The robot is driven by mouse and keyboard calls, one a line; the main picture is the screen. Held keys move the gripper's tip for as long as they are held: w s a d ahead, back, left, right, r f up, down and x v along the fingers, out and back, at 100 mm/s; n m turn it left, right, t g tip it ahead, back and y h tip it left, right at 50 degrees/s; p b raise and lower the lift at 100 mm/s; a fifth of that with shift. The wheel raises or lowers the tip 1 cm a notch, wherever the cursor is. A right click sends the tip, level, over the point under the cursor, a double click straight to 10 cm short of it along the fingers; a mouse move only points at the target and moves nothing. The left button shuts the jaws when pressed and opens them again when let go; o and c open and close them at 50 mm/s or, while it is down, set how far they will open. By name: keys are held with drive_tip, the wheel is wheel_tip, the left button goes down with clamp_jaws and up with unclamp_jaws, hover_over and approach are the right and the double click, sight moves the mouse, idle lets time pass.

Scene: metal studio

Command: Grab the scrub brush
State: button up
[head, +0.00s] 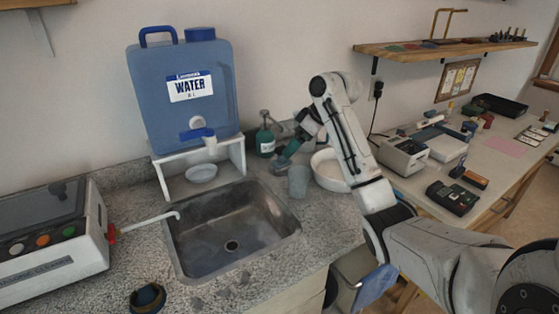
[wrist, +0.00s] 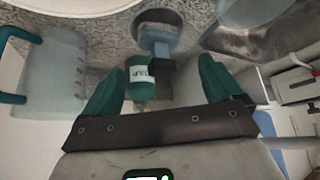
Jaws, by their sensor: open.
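A grey-blue tool with a dark end, which looks like the scrub brush (wrist: 155,43), sticks out of a round grey cup (wrist: 172,18) in the wrist view. The cup also shows in the head view (head: 298,181), on the counter right of the sink; I cannot make out the brush clearly there. My gripper (head: 284,157) is above the counter by the cup. In the wrist view my gripper (wrist: 160,82) has its green fingers wide apart with nothing held, and the brush lies beyond the gap between them.
A green soap bottle (head: 265,140) stands behind the sink (head: 225,243); in the wrist view the bottle (wrist: 140,77) shows close to the left finger. A clear pitcher (wrist: 55,75) is left in the wrist view.

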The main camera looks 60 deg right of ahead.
sight(284, 158)
drive_tip(key=shift+x, duration=3.95)
drive_tip(key=shift+s, duration=0.1)
drive_tip(key=shift+c, duration=0.4)
drive_tip(key=c, duration=1.1)
